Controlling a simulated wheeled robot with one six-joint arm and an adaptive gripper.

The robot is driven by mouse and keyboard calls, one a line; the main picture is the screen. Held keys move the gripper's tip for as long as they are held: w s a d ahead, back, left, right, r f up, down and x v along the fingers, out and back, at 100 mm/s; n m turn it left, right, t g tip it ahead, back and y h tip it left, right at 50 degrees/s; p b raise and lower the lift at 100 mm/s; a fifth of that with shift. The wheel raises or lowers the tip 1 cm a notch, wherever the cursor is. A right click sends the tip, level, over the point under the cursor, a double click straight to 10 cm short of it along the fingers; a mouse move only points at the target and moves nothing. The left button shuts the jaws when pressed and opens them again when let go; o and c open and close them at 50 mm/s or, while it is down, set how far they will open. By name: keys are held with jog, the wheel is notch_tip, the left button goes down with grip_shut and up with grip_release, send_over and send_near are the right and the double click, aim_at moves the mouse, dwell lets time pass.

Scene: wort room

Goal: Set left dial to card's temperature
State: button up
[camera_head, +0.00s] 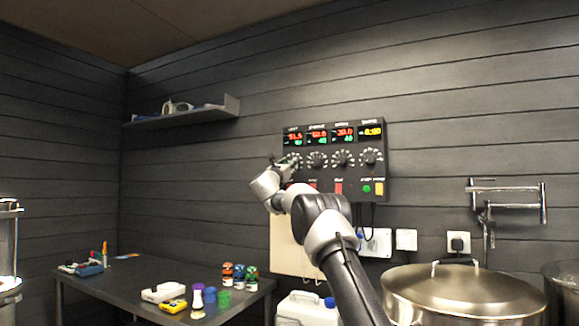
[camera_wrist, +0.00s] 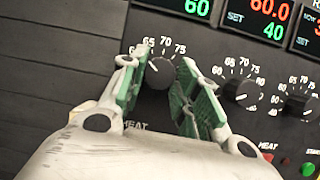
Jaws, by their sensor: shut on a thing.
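My gripper (camera_head: 283,165) is at the left end of the black control panel (camera_head: 378,187). In the wrist view its green-padded fingers (camera_wrist: 160,88) are shut on the black left dial (camera_wrist: 159,73), one on each side. Marks 65, 70 and 75 show above this dial; its white pointer is up and to the left, near 65, but its exact setting is hard to tell. The left display (camera_wrist: 186,8) shows a green 60. In the head view the left dial (camera_head: 295,159) is partly hidden by my gripper. I cannot make out a card with a readable temperature.
More dials (camera_wrist: 242,93) stand to the right, with buttons (camera_head: 366,188) below. A pale board (camera_head: 288,247) hangs under the panel. A dark table (camera_head: 125,283) holds bottles and small devices at lower left. A large lidded pot (camera_head: 462,292) stands at lower right.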

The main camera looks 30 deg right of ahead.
jog(key=shift+w+a+m+g+h, duration=0.1)
jog(key=shift+m+g+h, duration=0.5)
jog(key=shift+m, duration=1)
jog(key=shift+w+m+g+h, duration=0.1)
jog(key=shift+m+g+h, duration=0.2)
jog(key=shift+m+g, duration=0.95)
jog(key=shift+m, duration=0.65)
jog(key=o, duration=1)
jog(key=shift+t, duration=0.35)
jog(key=shift+s+a, duration=0.15)
jog(key=v, duration=1.1)
jog(key=shift+a+f, duration=0.2)
jog(key=shift+a, duration=0.15)
